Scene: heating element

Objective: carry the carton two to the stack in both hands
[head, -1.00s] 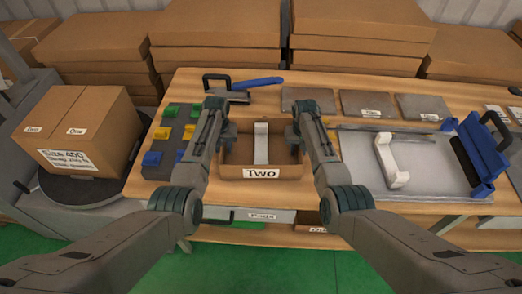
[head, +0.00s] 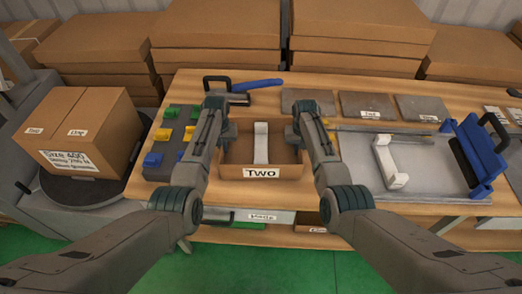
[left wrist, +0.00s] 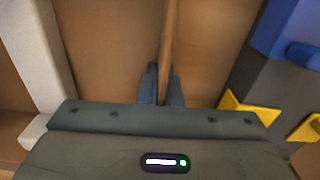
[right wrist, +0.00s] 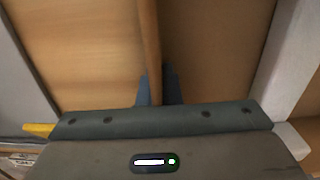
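The carton two (head: 262,172) is an open brown box with a "Two" label on its front, standing on the wooden table in the middle of the head view. A long white part (head: 261,143) lies inside it. My left gripper (head: 224,130) is at its left wall; in the left wrist view its fingers (left wrist: 162,85) are closed around that wall (left wrist: 168,40). My right gripper (head: 294,132) is at the right wall; in the right wrist view its fingers (right wrist: 156,88) are closed around that wall (right wrist: 149,40). I cannot tell which boxes are the stack.
A closed carton (head: 82,133) stands on a round dark platform at left. A dark board with coloured blocks (head: 172,142) is left of carton two. A metal tray (head: 430,185) with a white part is at right. A blue-handled tool (head: 256,85) lies behind. Flat cartons (head: 215,40) are piled beyond the table.

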